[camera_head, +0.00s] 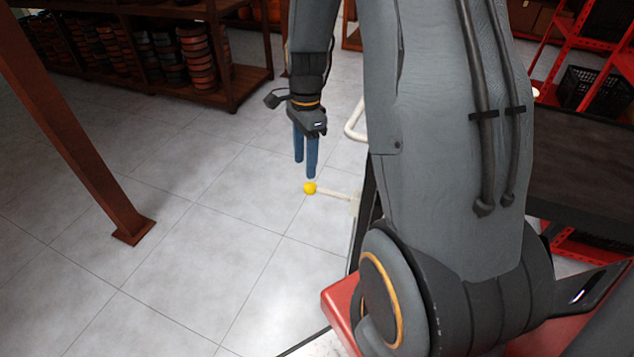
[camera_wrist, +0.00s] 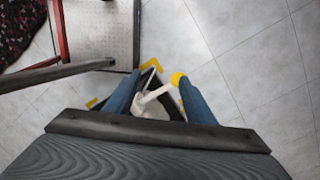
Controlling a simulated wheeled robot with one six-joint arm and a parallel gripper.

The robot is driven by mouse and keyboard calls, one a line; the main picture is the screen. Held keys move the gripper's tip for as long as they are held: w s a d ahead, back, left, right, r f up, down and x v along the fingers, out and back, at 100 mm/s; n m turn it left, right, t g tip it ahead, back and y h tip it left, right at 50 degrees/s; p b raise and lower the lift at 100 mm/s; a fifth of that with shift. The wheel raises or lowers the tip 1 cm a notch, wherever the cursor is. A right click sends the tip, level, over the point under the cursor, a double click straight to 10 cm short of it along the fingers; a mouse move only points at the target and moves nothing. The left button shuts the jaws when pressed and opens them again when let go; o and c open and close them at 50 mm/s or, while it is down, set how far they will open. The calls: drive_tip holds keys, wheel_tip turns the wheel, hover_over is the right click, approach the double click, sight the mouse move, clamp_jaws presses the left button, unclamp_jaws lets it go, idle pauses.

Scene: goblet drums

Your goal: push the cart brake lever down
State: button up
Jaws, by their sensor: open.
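The brake lever is a pale rod ending in a yellow ball knob (camera_head: 310,188). It sticks out to the left, roughly level, from a pale mount beside the dark cart edge (camera_head: 367,205). My gripper (camera_head: 305,168) points down with its two blue fingers apart and empty. In the head view the fingertips are just above the knob, with a small gap in the picture; I cannot tell whether they touch. In the wrist view the knob (camera_wrist: 178,79) shows beside the right finger, and the pale rod (camera_wrist: 154,97) runs between the fingers.
A white handle bar (camera_head: 354,122) rises near the cart, behind my arm. A rust-brown post (camera_head: 75,130) stands at left. Shelves of drums (camera_head: 200,55) are at the back. A grey platform (camera_wrist: 105,30) shows in the wrist view. Open tiled floor lies left of the lever.

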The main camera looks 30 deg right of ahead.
sight(316, 186)
drive_tip(key=w+d+f+m, duration=0.4)
drive_tip(key=d+f+m, duration=0.25)
drive_tip(key=m, duration=0.25)
drive_tip(key=shift+m+y, duration=0.3)
drive_tip(key=shift+y, duration=0.1)
drive_tip(key=f, duration=0.2)
drive_tip(key=a+f+p, duration=0.1)
drive_tip(key=f, duration=0.2)
drive_tip(key=s+f+p, duration=0.1)
drive_tip(key=f, duration=0.2)
drive_tip(key=shift+a, duration=0.2)
drive_tip(key=shift+s, duration=0.1)
